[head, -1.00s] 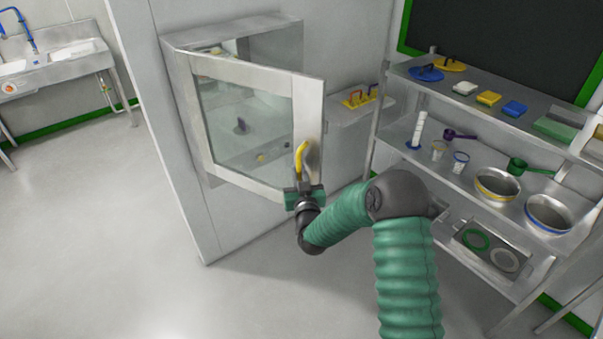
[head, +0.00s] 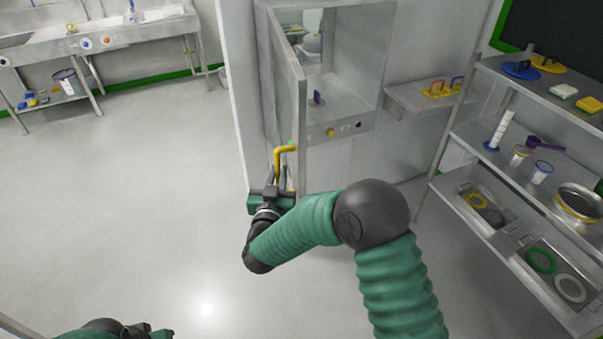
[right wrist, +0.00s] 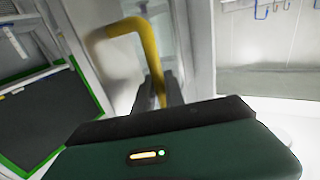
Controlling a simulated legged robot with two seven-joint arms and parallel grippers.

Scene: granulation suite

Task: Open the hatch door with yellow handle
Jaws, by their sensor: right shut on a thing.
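The hatch door (head: 289,100) is a grey framed panel with a window, hinged at the left of the wall hatch. It stands swung wide open, seen nearly edge-on in the head view. The hatch opening (head: 340,95) is exposed, with a small purple item and a grey object inside. The yellow handle (head: 279,160) sits on the door's free edge and shows large in the right wrist view (right wrist: 150,50). My right gripper (head: 272,190) is shut on the lower part of the handle. My left gripper (head: 150,331) shows at the bottom left edge, away from the door; its jaws are unclear.
A steel shelf rack (head: 470,140) with cups, bowls and scoops stands at the right. A sink bench (head: 100,35) is at the back left. The floor at left is clear.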

